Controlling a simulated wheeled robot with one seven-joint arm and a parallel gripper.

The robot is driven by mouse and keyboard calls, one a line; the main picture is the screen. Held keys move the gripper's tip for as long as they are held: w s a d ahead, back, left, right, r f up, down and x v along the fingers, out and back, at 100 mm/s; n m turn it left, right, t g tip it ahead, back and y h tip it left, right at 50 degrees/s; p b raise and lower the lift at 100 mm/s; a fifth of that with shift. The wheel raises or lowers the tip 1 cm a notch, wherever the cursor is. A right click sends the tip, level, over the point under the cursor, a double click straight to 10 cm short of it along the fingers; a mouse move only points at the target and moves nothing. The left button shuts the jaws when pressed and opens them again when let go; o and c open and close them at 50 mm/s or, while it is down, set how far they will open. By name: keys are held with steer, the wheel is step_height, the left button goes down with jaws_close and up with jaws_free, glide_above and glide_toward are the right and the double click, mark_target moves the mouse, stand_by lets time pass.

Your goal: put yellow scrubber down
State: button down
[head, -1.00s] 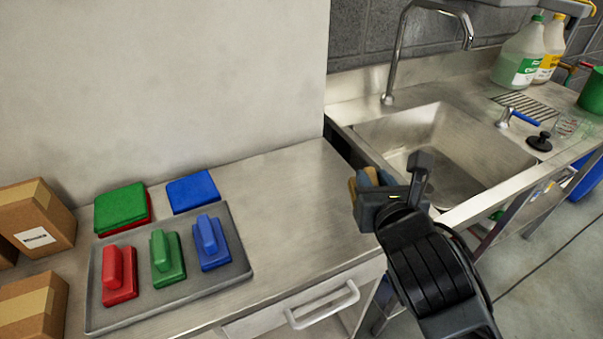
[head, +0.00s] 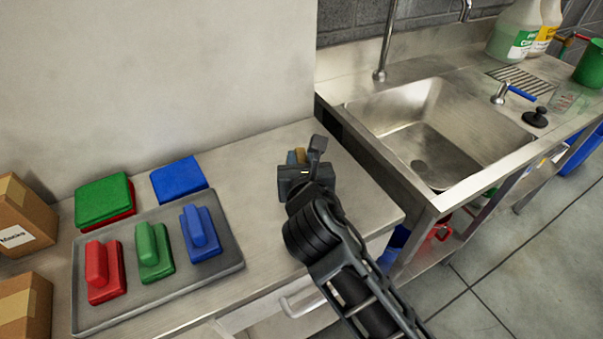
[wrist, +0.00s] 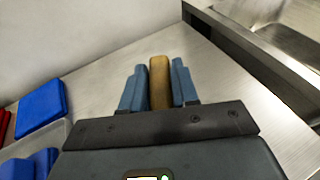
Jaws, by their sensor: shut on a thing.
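The yellow scrubber (wrist: 159,82) shows in the wrist view as a tan-yellow upright piece between the two blue fingers of my gripper (wrist: 158,88). My gripper is shut on it. In the head view my gripper (head: 298,158) is over the steel counter (head: 270,225), right of the tray and left of the sink. Only a small bit of the scrubber (head: 300,153) shows there; the rest is hidden by the gripper. I cannot tell whether the scrubber touches the counter.
A grey tray (head: 190,279) holds a red scrubber (head: 103,275), a green scrubber (head: 152,252) and a blue scrubber (head: 201,235). Behind it lie a green pad (head: 103,198) on a red one and a blue pad (head: 179,178). The sink (head: 440,130) is at right. Cardboard boxes (head: 20,315) stand at left.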

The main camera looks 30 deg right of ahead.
steer(key=shift+f, duration=2)
steer(key=c, duration=0.8)
jaws_free()
steer(key=shift+f, duration=0.15)
steer(key=shift+c, duration=0.2)
steer(key=shift+s+r, duration=0.1)
steer(key=shift+r, duration=0.1)
steer(key=b+v, duration=0.1)
steer(key=v, duration=1.1)
steer(key=shift+a, duration=0.1)
